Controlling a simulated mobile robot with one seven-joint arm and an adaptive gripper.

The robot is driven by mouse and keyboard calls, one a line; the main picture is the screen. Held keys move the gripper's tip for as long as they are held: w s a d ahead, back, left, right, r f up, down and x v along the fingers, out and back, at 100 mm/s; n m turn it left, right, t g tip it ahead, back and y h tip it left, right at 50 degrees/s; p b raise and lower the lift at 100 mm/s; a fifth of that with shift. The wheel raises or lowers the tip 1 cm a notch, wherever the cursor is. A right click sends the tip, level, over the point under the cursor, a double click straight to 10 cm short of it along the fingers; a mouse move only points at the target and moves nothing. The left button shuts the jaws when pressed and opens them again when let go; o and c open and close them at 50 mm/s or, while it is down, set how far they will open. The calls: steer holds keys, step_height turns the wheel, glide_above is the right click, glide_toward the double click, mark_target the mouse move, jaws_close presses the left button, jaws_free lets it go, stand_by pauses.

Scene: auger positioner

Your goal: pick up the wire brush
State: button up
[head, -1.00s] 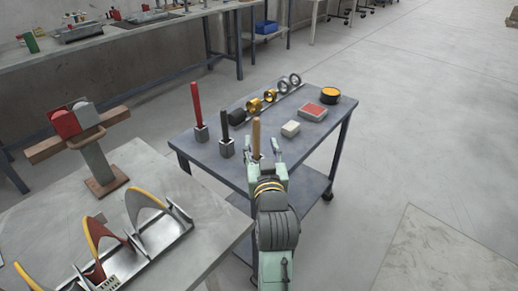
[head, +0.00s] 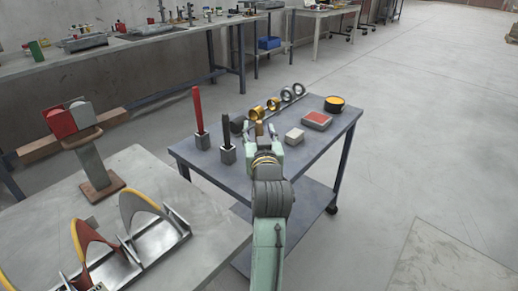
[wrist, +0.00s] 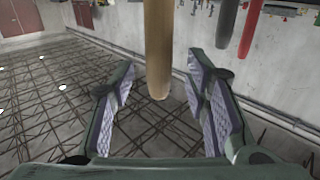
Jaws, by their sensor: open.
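The wire brush appears to be the tool with the light wooden handle (head: 259,129), standing on the small blue-grey table. Only a short upper part shows in the head view; its lower part and holder are hidden behind my gripper. My gripper (head: 261,132) is open, with one finger on each side of the handle in that view. In the wrist view the handle (wrist: 158,45) runs in from the top edge, and its rounded end lies between the spread fingers of my gripper (wrist: 160,85), with gaps on both sides. The brush head is out of view.
A black-handled tool (head: 226,135) and a red-handled tool (head: 199,112) stand in square holders to the left. A row of rings (head: 273,104), a white block (head: 295,134), a red-topped block (head: 317,121) and a yellow-topped tub (head: 334,104) share the table (head: 305,157).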

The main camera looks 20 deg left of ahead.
steer(key=shift+x, duration=0.75)
steer(key=shift+c, duration=0.4)
jaws_close()
